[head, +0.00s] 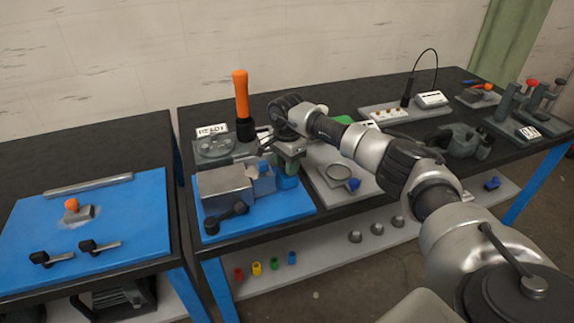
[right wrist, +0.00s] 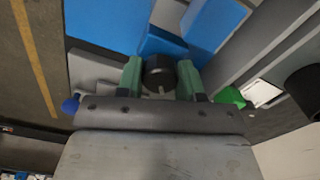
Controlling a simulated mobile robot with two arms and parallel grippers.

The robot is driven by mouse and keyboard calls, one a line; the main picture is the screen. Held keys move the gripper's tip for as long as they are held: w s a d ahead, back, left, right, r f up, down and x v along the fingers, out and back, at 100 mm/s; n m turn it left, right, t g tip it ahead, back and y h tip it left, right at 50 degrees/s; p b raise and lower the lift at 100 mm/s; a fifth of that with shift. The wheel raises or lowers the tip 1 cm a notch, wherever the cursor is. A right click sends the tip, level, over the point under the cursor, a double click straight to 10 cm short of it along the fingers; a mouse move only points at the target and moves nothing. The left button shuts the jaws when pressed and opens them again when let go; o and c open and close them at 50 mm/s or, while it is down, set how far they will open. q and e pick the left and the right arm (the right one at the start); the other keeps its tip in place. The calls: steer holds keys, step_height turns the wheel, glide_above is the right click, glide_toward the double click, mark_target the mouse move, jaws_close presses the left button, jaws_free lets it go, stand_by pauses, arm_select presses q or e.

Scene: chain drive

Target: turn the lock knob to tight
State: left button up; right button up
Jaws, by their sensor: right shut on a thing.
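The lock knob (right wrist: 160,73) is a dark round knob with a small pale mark near its lower edge. It sits between the two green fingers of my right gripper (right wrist: 160,80), which is shut on it. In the head view my right gripper (head: 288,162) points down over the right end of the blue base plate (head: 272,212), beside a grey block (head: 226,188). There the gripper and wrist hide the knob. A blue block (head: 287,183) shows just below the fingers. My left gripper is in neither view.
A black crank (head: 226,217) lies in front of the grey block. A grey plate with a ring (head: 340,174) and blue knob (head: 354,184) lies to the right. Another bench with a blue mat (head: 120,205) stands left.

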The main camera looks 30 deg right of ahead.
steer(key=m, duration=0.6)
steer(key=shift+r+m, duration=0.1)
steer(key=shift+m, duration=0.2)
steer(key=m, duration=0.6)
steer(key=shift+p, duration=0.3)
steer(key=m+p, duration=0.1)
steer(key=m, duration=0.5)
steer(key=shift+m, duration=0.4)
steer(key=m+p, duration=0.1)
steer(key=m, duration=0.4)
steer(key=shift+p, duration=0.35)
steer(key=shift+w+m, duration=0.1)
steer(key=shift+m, duration=0.3)
steer(key=o, duration=0.9)
steer(key=shift+o, duration=0.2)
step_height(320, 180, up, 11)
steer(key=b, duration=0.2)
